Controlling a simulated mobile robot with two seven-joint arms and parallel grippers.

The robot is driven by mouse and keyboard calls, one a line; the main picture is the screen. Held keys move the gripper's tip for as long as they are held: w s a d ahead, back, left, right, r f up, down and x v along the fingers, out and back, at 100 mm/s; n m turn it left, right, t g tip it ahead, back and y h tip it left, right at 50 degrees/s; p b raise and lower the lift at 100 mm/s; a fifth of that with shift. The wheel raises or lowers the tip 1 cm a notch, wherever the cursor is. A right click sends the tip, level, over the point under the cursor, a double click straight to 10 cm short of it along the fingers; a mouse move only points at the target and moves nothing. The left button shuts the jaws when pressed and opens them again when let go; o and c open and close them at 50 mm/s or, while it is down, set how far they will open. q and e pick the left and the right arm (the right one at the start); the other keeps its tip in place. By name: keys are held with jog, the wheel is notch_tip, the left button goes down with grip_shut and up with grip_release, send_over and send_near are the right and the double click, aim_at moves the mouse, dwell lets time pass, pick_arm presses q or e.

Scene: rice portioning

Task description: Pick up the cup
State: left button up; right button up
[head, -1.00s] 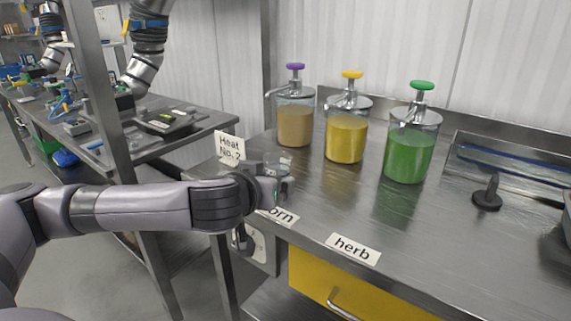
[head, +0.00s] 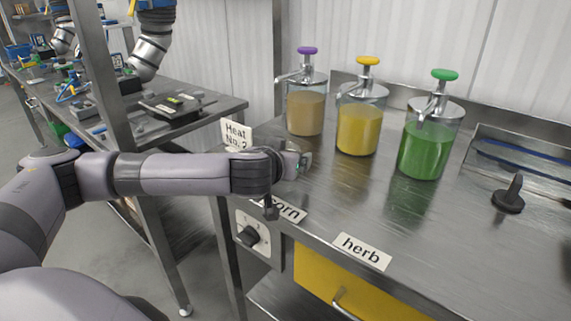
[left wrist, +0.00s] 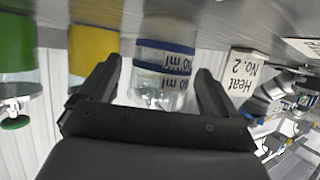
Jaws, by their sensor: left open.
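The cup (left wrist: 163,65) is clear with blue bands and "ml" markings. In the left wrist view, which looks upside down, it stands on the steel counter between the two fingers of my left gripper (left wrist: 160,78). The fingers are apart, with a visible gap on each side of the cup. In the head view my left gripper (head: 300,163) is at the counter's left part, near the "Heat No. 2" sign, and hides most or all of the cup. My right gripper is not in view.
Three pump dispensers, brown (head: 305,112), yellow (head: 358,128) and green (head: 424,148), stand along the back of the counter. A "Heat No. 2" sign (head: 237,134) stands at its left. A black knob-like object (head: 509,199) is at the right. The counter's middle is clear.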

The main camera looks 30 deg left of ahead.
pick_arm(q)
jog(key=shift+w+a+f, duration=0.1)
jog(key=shift+w+f, duration=0.05)
jog(key=shift+w, duration=0.15)
jog(key=c, duration=1)
jog(key=shift+c, duration=0.2)
